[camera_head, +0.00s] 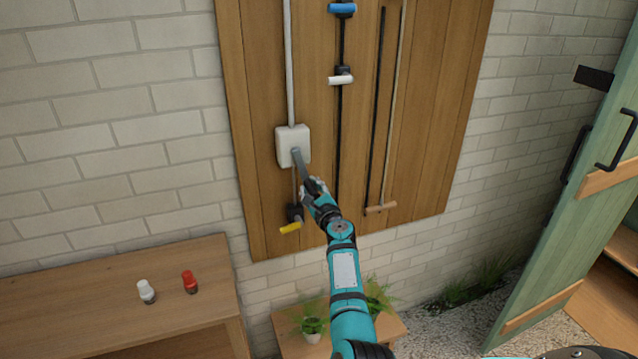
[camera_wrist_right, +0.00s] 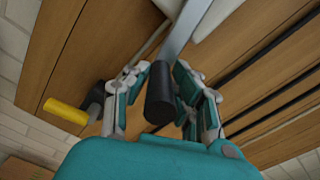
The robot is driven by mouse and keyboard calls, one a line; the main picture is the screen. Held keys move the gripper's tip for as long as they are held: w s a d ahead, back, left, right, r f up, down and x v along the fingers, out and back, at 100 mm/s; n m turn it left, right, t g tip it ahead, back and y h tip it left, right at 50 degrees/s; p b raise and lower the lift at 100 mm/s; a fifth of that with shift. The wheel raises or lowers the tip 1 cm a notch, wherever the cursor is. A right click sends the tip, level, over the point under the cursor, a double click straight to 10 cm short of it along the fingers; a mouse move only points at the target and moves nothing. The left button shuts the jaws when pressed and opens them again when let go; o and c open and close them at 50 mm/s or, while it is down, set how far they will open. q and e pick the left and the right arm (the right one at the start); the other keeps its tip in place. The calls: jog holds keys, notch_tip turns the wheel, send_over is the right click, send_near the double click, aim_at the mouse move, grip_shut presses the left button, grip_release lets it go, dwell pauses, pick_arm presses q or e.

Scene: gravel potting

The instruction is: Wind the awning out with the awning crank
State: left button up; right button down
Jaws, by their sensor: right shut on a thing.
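The awning crank is a grey metal arm (camera_head: 301,165) that comes out of a pale box (camera_head: 291,135) on the wooden wall panel. In the right wrist view its arm (camera_wrist_right: 184,32) ends in a black round handle (camera_wrist_right: 160,98). My right gripper (camera_head: 314,188) is at the lower end of the crank. In the right wrist view its fingers (camera_wrist_right: 160,82) stand on both sides of the black handle, shut on it. The handle is mostly hidden behind the gripper in the head view. The awning itself is not in view. My left gripper is not in view.
A table (camera_head: 70,290) stands lower left, plants (camera_head: 312,325) below, a green door (camera_head: 560,215) at right.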

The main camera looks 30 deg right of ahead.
aim_at(295, 154)
jog(key=shift+w+a+f+m+p, duration=0.1)
jog(key=shift+w+a+m+p, duration=0.15)
jog(key=shift+a+m, duration=0.65)
jog(key=shift+w+a+m+p, duration=0.15)
jog(key=shift+a+m+p, duration=0.1)
jog(key=shift+a+m, duration=0.65)
jog(key=shift+d, duration=0.15)
jog(key=c, duration=1.1)
grip_release()
jog(key=shift+w, duration=0.1)
notch_tip(295, 154, up, 10)
jog(key=shift+d+r, duration=0.1)
